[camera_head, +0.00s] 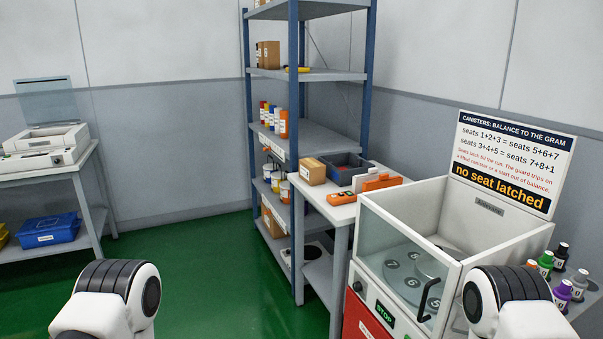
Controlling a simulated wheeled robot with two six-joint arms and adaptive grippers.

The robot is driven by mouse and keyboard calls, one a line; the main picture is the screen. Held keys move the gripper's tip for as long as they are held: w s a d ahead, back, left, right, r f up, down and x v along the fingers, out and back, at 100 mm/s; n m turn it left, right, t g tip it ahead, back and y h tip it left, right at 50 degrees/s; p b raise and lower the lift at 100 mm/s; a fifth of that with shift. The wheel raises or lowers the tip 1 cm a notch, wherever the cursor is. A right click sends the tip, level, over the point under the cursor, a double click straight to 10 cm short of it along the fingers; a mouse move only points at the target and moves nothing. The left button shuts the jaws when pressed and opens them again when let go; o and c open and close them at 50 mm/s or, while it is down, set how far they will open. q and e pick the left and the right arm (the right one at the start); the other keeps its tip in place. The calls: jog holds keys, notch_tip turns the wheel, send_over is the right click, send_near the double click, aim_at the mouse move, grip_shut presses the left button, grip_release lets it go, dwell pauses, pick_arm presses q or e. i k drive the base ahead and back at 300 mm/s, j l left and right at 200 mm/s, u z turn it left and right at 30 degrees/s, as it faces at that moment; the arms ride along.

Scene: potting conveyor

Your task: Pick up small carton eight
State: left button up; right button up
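A small brown carton (268,54) stands on an upper shelf of the blue and grey rack. It has white marks on its front, too small to read with certainty. Another brown carton (312,171) with a white label sits on the small side table beside the rack. Its label is also too small to read, so I cannot tell which carton is number eight. Parts of my two arms show at the bottom left and bottom right. Neither gripper shows, and no arm part touches a carton.
The rack (294,150) holds several coloured bottles, jars and a low carton. A white machine with a glass front (407,245) stands at the right, below a sign (510,162) reading "no seat latched". Capped bottles stand beside it. Green floor (200,270) is clear left of the rack.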

aim_at(313, 171)
jog(key=i+j+z, duration=0.35)
jog(key=i+j, duration=0.2)
jog(key=i+j+z, duration=0.4)
jog(key=i+j, duration=0.2)
jog(key=j, duration=0.2)
